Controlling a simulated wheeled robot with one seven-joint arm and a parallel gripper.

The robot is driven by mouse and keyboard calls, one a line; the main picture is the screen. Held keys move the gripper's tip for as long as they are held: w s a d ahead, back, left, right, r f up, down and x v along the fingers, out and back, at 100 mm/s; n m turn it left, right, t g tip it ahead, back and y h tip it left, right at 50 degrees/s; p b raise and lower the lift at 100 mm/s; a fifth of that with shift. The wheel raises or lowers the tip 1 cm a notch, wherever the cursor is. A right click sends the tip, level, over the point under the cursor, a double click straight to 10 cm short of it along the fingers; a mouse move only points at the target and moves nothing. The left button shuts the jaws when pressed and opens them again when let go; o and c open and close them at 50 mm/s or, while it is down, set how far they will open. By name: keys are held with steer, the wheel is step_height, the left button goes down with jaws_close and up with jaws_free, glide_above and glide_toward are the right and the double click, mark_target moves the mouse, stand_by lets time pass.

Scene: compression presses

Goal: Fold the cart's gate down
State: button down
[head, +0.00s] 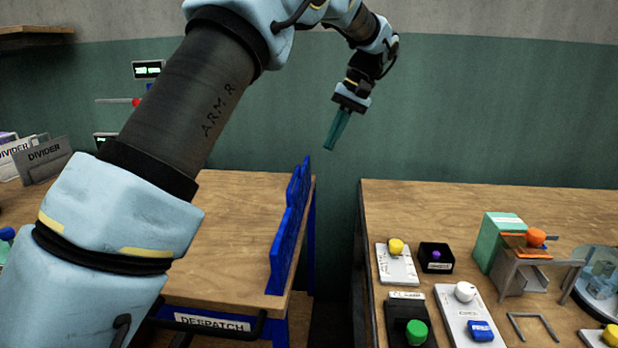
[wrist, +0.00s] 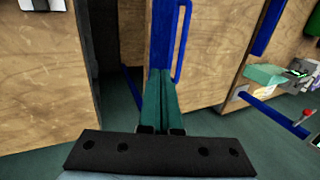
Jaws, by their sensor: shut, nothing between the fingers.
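The cart (head: 235,215) has a wooden deck, a blue frame and a "DESPATCH" label on its front. Its blue gate (head: 284,240) stands upright along the deck's right edge, with a scalloped top. In the wrist view a blue upright piece with a loop (wrist: 165,35), apparently the gate, lies just beyond the fingertips. My gripper (head: 331,148) is shut and empty, its teal fingers pointing down, above and slightly right of the gate's far end. It also shows in the wrist view (wrist: 160,73). Whether the fingertips touch the gate cannot be told.
A dark gap separates the cart from the right-hand bench (head: 480,200). That bench holds several button boxes, a teal block (head: 490,240) and a glass dome (head: 598,278). Divider cards (head: 42,160) stand at the left. My arm hides part of the cart's left side.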

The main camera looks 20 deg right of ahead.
steer(key=s+d, duration=0.1)
steer(key=d, duration=0.1)
steer(key=p, duration=0.1)
glide_toward(296, 198)
steer(key=w+d+f, duration=0.3)
steer(key=d+f, duration=0.1)
steer(key=shift+w+a+r+p, duration=0.15)
steer(key=shift+w+a, duration=0.15)
steer(key=shift+a, duration=0.3)
steer(key=shift+w+a+r+p, duration=0.15)
steer(key=shift+w+a+p, duration=0.1)
steer(key=shift+a, duration=0.35)
steer(key=shift+w+a+r+p, duration=0.15)
steer(key=shift+w+a, duration=0.15)
steer(key=shift+a, duration=0.3)
